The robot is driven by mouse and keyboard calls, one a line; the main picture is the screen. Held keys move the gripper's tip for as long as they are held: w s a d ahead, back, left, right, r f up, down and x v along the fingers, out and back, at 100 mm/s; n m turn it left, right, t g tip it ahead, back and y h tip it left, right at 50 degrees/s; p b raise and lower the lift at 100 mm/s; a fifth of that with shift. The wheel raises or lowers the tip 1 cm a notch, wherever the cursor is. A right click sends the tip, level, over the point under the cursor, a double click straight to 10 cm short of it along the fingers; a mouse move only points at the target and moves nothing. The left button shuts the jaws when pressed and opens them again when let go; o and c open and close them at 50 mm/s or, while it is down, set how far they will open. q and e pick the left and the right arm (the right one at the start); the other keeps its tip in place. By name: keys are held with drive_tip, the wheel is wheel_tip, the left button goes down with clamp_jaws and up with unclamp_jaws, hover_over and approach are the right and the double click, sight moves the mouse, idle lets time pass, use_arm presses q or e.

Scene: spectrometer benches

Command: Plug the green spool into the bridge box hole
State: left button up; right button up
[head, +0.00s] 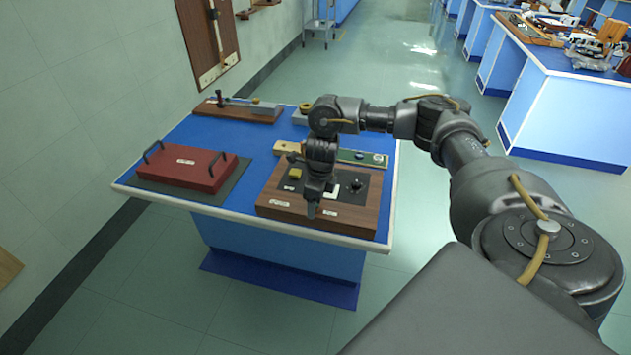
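The bridge box (340,217), a wooden box with a black top panel, sits at the front right of the blue bench. A yellow block and dark knobs show on its panel. My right gripper (312,208) points down over the front part of the box and hides part of the panel and any hole there. Its fingertips look close together, but I cannot tell whether they are shut or hold something. I cannot make out a green spool; it may be hidden by the gripper or arm. My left gripper is out of view.
A red box with black handles (185,168) lies on a dark mat at the left. A wooden strip with a green panel (347,155) lies behind the bridge box. A wooden base with a lever (238,110) stands at the back. Blue bench top (240,190) is bare between the boxes.

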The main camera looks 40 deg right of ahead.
wheel_tip(320, 180, up, 11)
drive_tip(key=p, duration=0.1)
drive_tip(key=shift+s+d+f, duration=0.15)
drive_tip(key=shift+s+d, duration=0.1)
drive_tip(key=shift+s, duration=0.15)
idle(0.5)
